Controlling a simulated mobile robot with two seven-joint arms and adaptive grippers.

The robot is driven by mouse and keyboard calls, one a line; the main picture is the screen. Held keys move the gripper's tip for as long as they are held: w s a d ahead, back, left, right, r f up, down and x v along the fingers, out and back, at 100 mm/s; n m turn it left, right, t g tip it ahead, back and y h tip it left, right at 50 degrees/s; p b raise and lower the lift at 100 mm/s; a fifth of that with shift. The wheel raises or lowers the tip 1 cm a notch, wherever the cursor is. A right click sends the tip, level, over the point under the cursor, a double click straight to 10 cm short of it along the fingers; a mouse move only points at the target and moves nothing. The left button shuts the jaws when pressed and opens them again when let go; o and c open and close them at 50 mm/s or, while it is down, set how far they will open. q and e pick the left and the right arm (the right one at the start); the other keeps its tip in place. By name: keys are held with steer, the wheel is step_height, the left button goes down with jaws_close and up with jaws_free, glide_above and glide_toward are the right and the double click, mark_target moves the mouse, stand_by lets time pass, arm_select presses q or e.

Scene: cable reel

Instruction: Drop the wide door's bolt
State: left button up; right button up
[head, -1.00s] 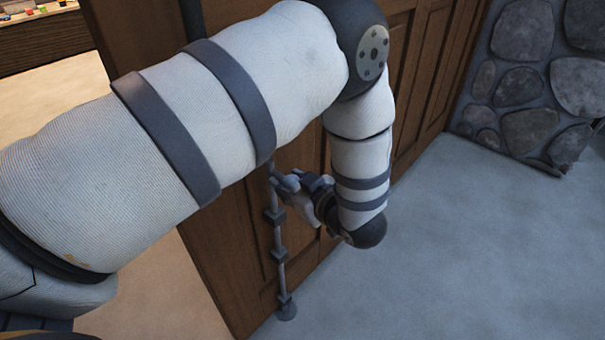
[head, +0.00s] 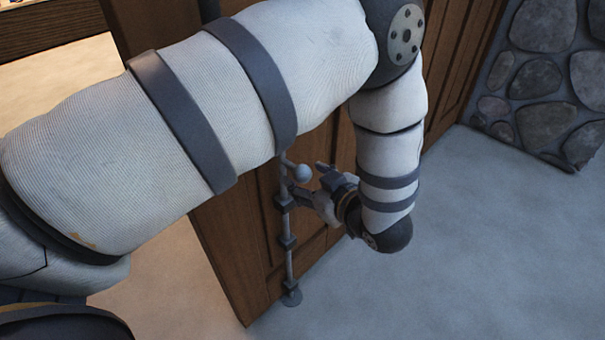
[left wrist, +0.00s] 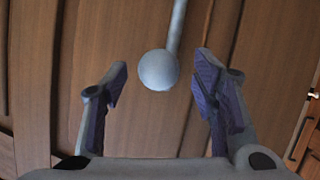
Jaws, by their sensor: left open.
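The wide brown wooden door (head: 240,255) stands behind my left arm. Its grey bolt (head: 288,265) is a vertical rod in several brackets on the door's edge side, with its foot low, near the floor. A ball-ended handle (head: 303,173) sticks out from the rod. My left gripper (head: 308,178) is open at the handle. In the left wrist view, the grey ball (left wrist: 158,70) sits between the spread fingers (left wrist: 160,85) and appears untouched. My arm hides the upper part of the bolt. My right gripper is not in view.
A stone wall (head: 545,75) stands at the right. The grey floor (head: 470,240) in front of the door is clear. Left of the door's edge is an opening with a lighter floor (head: 60,80) and a wooden counter (head: 50,30) beyond.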

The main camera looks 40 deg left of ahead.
arm_select(q)
steer(key=v, duration=0.9)
steer(key=s+a+f+m+t+h+p, duration=0.1)
steer(key=s+f+m+h, duration=0.35)
steer(key=f, duration=0.25)
steer(key=s+a+f+m+h+p, duration=0.1)
steer(key=s+a+f+m+h, duration=0.15)
steer(key=f+m, duration=0.3)
steer(key=s+d+f+m+g+h, duration=0.1)
steer(key=s+m+g+h, duration=0.1)
steer(key=s, duration=0.7)
steer(key=s+d+f+m+g+h, duration=0.1)
steer(key=s+m+g+h, duration=0.1)
steer(key=s, duration=0.7)
steer(key=s+d+f+m+g+h+p, duration=0.1)
steer(key=s+g, duration=0.3)
steer(key=s, duration=0.5)
steer(key=shift+s+f+m+h, duration=0.35)
steer(key=shift+f+m+h, duration=0.05)
steer(key=shift+f+m, duration=0.1)
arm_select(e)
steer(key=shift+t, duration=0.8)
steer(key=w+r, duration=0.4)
